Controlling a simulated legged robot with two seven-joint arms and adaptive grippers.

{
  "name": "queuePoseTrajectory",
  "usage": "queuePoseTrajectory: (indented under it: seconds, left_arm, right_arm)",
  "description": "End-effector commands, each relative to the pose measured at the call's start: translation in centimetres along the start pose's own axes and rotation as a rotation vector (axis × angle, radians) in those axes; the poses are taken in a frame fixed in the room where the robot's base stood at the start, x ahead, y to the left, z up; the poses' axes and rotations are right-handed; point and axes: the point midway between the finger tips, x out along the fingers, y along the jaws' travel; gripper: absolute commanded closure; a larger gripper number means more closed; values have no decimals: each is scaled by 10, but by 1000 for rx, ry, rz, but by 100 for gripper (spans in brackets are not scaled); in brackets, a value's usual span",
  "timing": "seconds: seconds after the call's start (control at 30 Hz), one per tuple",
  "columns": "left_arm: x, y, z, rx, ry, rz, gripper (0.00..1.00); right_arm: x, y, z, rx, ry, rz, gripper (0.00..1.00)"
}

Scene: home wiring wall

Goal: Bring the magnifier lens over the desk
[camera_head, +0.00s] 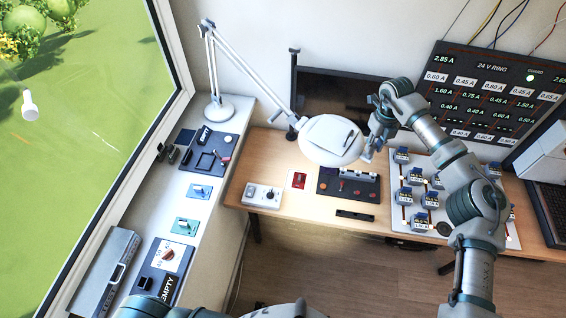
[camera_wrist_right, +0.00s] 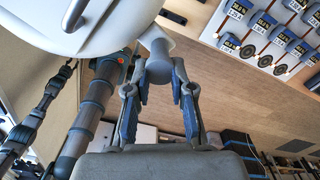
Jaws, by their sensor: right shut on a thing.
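The magnifier lamp's round white head (camera_head: 325,152) is over the desk (camera_head: 300,222) in the head view. Its jointed white arm (camera_head: 262,78) runs back to a round base (camera_head: 219,110) on the sill. My right gripper (camera_head: 374,137) is at the right edge of the lamp head. In the right wrist view, my right gripper (camera_wrist_right: 160,84) has its blue-padded fingers on both sides of a grey handle (camera_wrist_right: 163,66) on the white head (camera_wrist_right: 100,22), shut on it. The head's underside is hidden in the head view. My left gripper does not show.
A red-and-dark control panel (camera_head: 350,188), a small white box (camera_head: 262,195) and a board with several blue meters (camera_head: 418,215) are on the desk. A dark monitor (camera_head: 340,95) stands behind the lamp head. The sill at left (camera_head: 213,206) holds trays and small parts.

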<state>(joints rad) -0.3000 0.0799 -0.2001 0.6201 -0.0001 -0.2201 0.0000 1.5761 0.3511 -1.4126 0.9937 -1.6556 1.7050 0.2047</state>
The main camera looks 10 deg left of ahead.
Motion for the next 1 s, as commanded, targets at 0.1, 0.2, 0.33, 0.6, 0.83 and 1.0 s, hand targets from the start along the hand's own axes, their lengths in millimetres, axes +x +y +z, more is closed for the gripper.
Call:
queuePoseTrajectory:
  seconds: [0.1, 0.2, 0.33, 0.6, 0.83, 1.0]
  left_arm:
    - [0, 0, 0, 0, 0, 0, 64]
    - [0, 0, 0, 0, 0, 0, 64]
    - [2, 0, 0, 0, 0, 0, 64]
    - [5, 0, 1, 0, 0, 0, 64]
    - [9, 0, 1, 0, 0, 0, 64]
    - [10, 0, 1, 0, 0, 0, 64]
  right_arm:
    - [1, -2, -1, 3, 3, -2, 100]
    - [3, -1, 0, 3, 4, -2, 100]
    - [10, 3, 4, 3, 3, -1, 100]
    - [25, 10, 12, 2, 5, -2, 100]
    - [37, 16, 20, 2, 4, -1, 100]
    - [43, 19, 24, 2, 4, -2, 100]
